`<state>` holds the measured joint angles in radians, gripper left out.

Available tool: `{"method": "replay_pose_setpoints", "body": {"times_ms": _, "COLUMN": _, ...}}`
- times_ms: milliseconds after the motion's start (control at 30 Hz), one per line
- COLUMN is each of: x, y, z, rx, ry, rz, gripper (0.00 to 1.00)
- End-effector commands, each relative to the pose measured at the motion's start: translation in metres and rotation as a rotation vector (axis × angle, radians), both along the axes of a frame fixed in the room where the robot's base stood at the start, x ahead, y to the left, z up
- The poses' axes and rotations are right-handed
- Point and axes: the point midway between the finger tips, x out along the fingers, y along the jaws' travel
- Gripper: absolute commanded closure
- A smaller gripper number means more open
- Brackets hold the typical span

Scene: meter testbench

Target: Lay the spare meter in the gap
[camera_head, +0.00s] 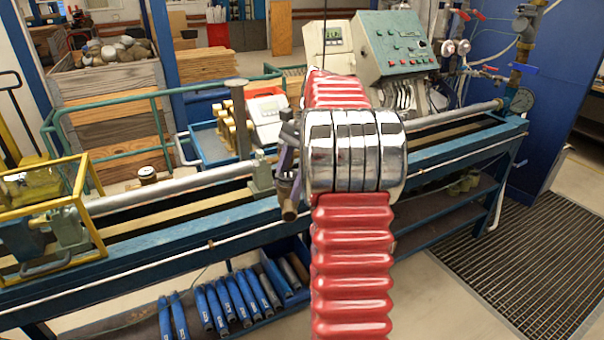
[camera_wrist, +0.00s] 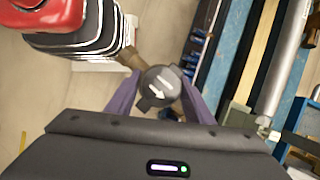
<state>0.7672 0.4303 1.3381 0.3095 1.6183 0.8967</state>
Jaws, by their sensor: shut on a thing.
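The spare meter is a small dark round-topped body with a white arrow (camera_wrist: 160,85). My gripper (camera_wrist: 152,92) has its purple fingers closed on both sides of it in the wrist view. A brass end of the meter (camera_head: 290,213) hangs below my gripper (camera_head: 289,180) in the head view. The meter is held in front of the blue bench (camera_head: 205,245), off it. A grey pipe (camera_head: 175,192) runs along the bench to a green clamp (camera_head: 262,172). Another pipe (camera_head: 458,113) continues on the right. My red arm hides the stretch between them.
A yellow frame (camera_head: 82,200) stands on the bench at the left. A blue tray (camera_head: 210,150) with brass fittings and a white device (camera_head: 267,117) lies behind the pipe. A green control console (camera_head: 395,50) stands behind. Blue-handled tools (camera_head: 222,303) lie on the lower shelf.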

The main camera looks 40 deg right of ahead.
Motion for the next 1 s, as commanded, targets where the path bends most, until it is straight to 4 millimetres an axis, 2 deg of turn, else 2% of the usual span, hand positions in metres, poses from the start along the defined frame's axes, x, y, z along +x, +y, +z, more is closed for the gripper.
{"method": "replay_pose_setpoints", "body": {"times_ms": 300, "x": 0.038, "y": 0.058, "z": -0.043, "rx": 0.001, "ry": 0.0, "rz": 0.56, "gripper": 0.99}}
{"method": "replay_pose_setpoints", "body": {"times_ms": 567, "x": 0.067, "y": 0.117, "z": -0.08, "rx": 0.002, "ry": 0.0, "rz": 0.954, "gripper": 0.99}}
{"method": "replay_pose_setpoints", "body": {"times_ms": 1000, "x": 0.099, "y": 0.238, "z": -0.141, "rx": 0.003, "ry": 0.0, "rz": 1.463, "gripper": 0.99}}
